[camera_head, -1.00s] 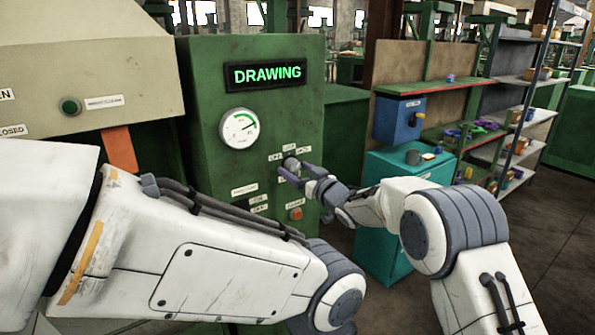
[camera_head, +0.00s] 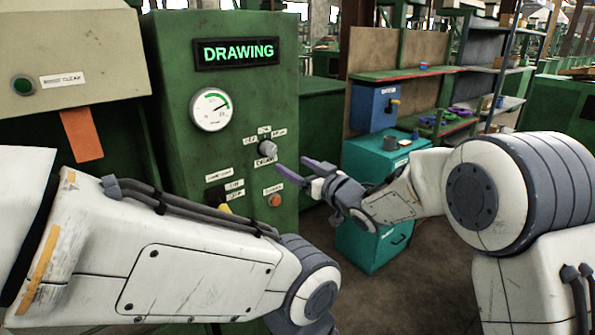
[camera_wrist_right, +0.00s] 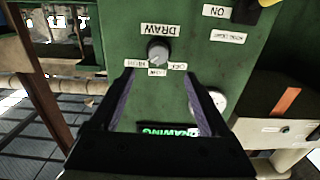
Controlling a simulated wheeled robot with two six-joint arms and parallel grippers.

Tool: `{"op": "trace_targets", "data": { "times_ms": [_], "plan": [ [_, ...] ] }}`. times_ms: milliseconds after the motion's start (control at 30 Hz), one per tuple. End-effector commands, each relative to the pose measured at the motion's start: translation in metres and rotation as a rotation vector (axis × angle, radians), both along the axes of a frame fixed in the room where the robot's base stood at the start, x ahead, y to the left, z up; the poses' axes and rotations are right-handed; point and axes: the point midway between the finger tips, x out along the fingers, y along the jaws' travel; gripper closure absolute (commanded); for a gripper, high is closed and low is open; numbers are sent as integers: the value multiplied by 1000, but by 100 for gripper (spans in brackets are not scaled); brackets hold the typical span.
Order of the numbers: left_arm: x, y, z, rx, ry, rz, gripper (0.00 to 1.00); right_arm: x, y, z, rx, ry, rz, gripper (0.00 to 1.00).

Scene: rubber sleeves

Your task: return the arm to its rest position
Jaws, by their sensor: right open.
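My right gripper (camera_head: 298,172) is open and empty, in front of the green control cabinet (camera_head: 165,110). Its fingers point at the cabinet, just right of and below a grey rotary knob (camera_head: 268,148), apart from it. In the right wrist view the two open fingers (camera_wrist_right: 168,92) show with nothing between them that they hold, and the knob (camera_wrist_right: 158,50) lies beyond their tips. The cabinet's display (camera_head: 238,52) reads DRAWING in green. My left arm crosses the lower left of the head view; its gripper is out of view.
A round gauge (camera_head: 211,109), an orange button (camera_head: 275,200) and a yellow-handled switch (camera_head: 218,200) are on the cabinet. A teal cabinet (camera_head: 375,245) with a mug on top and a blue box (camera_head: 374,108) stand to the right. Shelves are behind. Floor shows at lower right.

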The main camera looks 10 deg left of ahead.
Motion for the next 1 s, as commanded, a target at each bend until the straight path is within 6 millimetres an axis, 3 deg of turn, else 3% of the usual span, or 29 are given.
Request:
{"op": "trace_targets", "data": {
  "times_ms": [367, 467, 567, 667, 767, 1000],
  "plan": [
    [0, 0, 0, 0, 0, 0, 50, -3, -3, 0, -25, 18, -24, 20],
    [0, 0, 0, 0, 0, 0, 50, -13, -13, -6, -100, 76, -91, 20],
    [0, 0, 0, 0, 0, 0, 50, -37, -34, -22, -227, 184, -184, 20],
    [0, 0, 0, 0, 0, 0, 50, -79, -64, -46, -378, 334, -263, 20],
    [0, 0, 0, 0, 0, 0, 50, -136, -99, -73, -533, 502, -303, 20],
    [0, 0, 0, 0, 0, 0, 50, -289, -172, -122, -846, 877, -263, 20]
  ]
}}
